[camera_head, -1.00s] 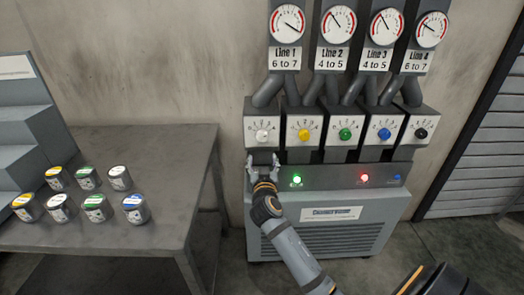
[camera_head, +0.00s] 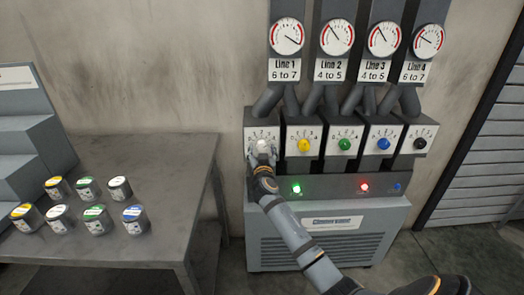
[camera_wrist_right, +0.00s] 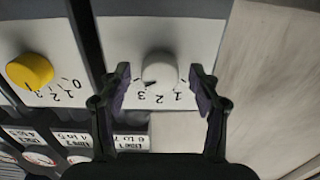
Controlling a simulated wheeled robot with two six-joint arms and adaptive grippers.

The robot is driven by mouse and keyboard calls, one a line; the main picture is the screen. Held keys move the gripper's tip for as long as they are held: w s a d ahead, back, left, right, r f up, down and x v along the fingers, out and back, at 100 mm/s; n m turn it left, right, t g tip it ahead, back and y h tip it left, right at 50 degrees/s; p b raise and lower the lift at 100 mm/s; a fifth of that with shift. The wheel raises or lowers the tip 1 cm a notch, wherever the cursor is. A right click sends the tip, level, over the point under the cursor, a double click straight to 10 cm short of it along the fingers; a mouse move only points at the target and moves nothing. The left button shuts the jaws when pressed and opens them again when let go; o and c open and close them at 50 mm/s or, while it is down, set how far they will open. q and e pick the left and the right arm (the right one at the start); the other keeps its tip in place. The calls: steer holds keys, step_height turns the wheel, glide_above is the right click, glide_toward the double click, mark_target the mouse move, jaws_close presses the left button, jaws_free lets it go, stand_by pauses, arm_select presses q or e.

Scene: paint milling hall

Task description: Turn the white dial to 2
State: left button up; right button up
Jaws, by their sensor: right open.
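The white dial (camera_head: 263,144) is on the leftmost grey box of the machine, under the Line 1 gauge. My right gripper (camera_head: 262,157) is up at the dial's panel and partly covers it. In the right wrist view the white dial (camera_wrist_right: 159,68) sits between the two open fingers of my right gripper (camera_wrist_right: 160,76), with a gap on each side. The numbers 1, 2 and 3 show upside down around it there; which one it points to is not clear. My left gripper is not in view.
The yellow dial (camera_head: 304,145) is close on the right, then green (camera_head: 344,144), blue (camera_head: 383,143) and black (camera_head: 420,143) dials. A lit ledge (camera_head: 330,187) lies below. A grey table (camera_head: 170,165) with several paint cans stands at left.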

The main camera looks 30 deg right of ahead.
steer(key=shift+c, duration=0.3)
steer(key=c, duration=1.1)
steer(key=shift+n, duration=1.5)
steer(key=n, duration=0.2)
steer(key=shift+r+n+p, duration=0.1)
steer(key=shift+n+p, duration=0.25)
steer(key=shift+n, duration=0.05)
steer(key=n+p, duration=0.1)
steer(key=n, duration=0.4)
steer(key=shift+n+p, duration=0.35)
steer(key=shift+n, duration=0.35)
